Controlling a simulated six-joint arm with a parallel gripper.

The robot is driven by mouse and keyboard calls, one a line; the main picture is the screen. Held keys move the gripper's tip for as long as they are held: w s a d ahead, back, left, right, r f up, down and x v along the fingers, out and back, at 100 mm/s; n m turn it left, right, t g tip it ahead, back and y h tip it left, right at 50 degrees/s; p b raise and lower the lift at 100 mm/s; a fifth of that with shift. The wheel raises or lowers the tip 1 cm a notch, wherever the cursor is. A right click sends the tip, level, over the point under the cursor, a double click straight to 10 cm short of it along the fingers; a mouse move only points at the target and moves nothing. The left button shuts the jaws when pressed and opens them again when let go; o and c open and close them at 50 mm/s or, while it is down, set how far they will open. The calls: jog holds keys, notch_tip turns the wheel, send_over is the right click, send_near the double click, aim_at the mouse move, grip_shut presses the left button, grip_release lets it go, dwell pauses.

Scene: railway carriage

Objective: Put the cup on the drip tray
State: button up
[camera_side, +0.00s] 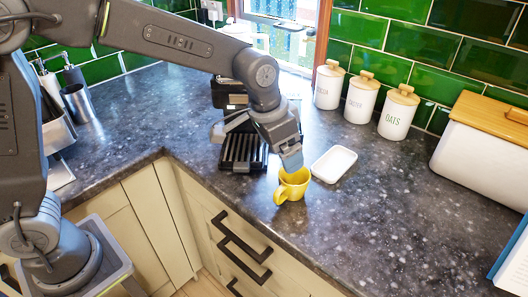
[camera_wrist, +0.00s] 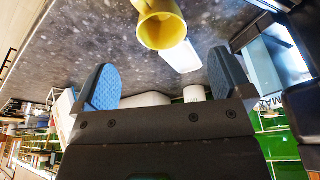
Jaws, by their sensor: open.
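The yellow cup (camera_side: 295,186) stands upright on the dark counter near its front edge, with its handle towards the lower left. It also shows at the top of the wrist view (camera_wrist: 148,8). My gripper (camera_side: 292,161) is just above the cup in the side view and overlaps its rim there. In the wrist view my gripper (camera_wrist: 166,82) has its two blue-padded fingers wide apart with nothing between them, and the cup lies beyond them. The drip tray (camera_side: 242,152) is the black ribbed plate of the coffee machine (camera_side: 231,92), left of the cup. My arm hides part of the machine.
A small white dish (camera_side: 333,164) lies close right of the cup. Several white canisters with wooden lids, such as the oats one (camera_side: 397,116), stand along the green tiled wall. A white bread bin (camera_side: 484,158) is at the right.

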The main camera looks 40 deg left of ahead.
jog(key=s+a+r+n+t, duration=0.1)
jog(key=s+a+r+n, duration=0.1)
jog(key=s+a+r, duration=0.4)
jog(key=s+a, duration=0.3)
jog(key=s, duration=0.1)
jog(key=shift+r, duration=0.4)
jog(key=s+a, duration=0.1)
jog(key=s, duration=0.2)
jog(key=s+a+n+t, duration=0.1)
jog(key=s+a, duration=0.1)
jog(key=s, duration=0.2)
jog(key=s+a+f+n+y, duration=0.1)
jog(key=s+a, duration=0.1)
jog(key=s, duration=0.1)
jog(key=shift+s+t, duration=0.2)
jog(key=shift+t, duration=0.1)
jog(key=shift+c, duration=0.2)
jog(key=shift+s, duration=0.25)
jog(key=shift+c, duration=1.4)
jog(key=c, duration=0.6)
jog(key=shift+c, duration=0.2)
